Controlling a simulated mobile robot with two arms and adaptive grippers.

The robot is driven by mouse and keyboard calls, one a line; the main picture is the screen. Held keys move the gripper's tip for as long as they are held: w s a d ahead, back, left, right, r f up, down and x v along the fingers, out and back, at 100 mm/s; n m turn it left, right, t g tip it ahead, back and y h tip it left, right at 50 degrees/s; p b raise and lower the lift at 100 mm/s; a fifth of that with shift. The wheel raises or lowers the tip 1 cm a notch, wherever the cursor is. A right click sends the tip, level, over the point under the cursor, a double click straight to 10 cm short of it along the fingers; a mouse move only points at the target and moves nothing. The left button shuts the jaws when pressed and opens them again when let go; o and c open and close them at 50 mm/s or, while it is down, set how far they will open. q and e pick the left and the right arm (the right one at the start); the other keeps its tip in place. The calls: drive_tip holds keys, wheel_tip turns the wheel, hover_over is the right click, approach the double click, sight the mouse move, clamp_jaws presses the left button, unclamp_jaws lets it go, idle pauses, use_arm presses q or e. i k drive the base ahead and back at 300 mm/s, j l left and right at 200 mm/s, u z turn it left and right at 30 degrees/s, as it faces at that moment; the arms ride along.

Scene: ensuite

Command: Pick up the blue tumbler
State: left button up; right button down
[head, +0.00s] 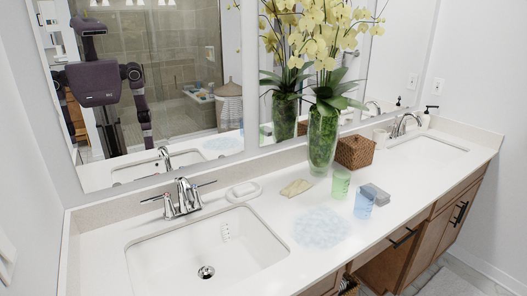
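The blue tumbler (363,207) is translucent and stands upright on the white vanity counter (390,192), right of the middle of the head view, near the counter's front edge. A grey folded item (377,194) is just behind and right of it; I cannot tell whether they touch. A green translucent tumbler (340,184) stands a little behind and left of it. Neither of my grippers shows directly in the head view. My body and arms show only as a small reflection in the left mirror, too small to tell the gripper states.
A pale blue round mat (321,227) lies left of the blue tumbler. A glass vase of yellow orchids (322,140) and a wicker box (354,152) stand behind. Near the left basin (190,262) are a faucet (183,198), soap dish (244,191) and beige cloth-like item (296,188). Another basin is far right.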

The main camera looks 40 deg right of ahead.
sight(364, 203)
drive_tip(key=z, duration=1.85)
